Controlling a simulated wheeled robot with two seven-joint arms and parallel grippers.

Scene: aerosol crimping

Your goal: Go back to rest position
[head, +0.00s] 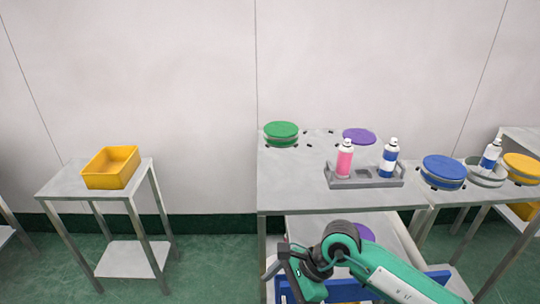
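One green and black arm of mine comes in from the lower right. Its gripper (274,268), my right one, hangs in front of the main table (290,185), below its top and near its left front corner. It appears to hold nothing, but its fingers are too small and dark to tell open from shut. My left gripper is not in view. A pink spray can (345,160) and a blue and white can (388,160) stand upright in a grey holder (362,182) on the main table.
Green (281,130), purple (359,135), blue (444,168) and yellow (522,165) round fixtures stand on the tables. Another can (490,157) stands on a grey one (487,178). A yellow bin (110,168) sits on a side table at left. Open floor separates the tables.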

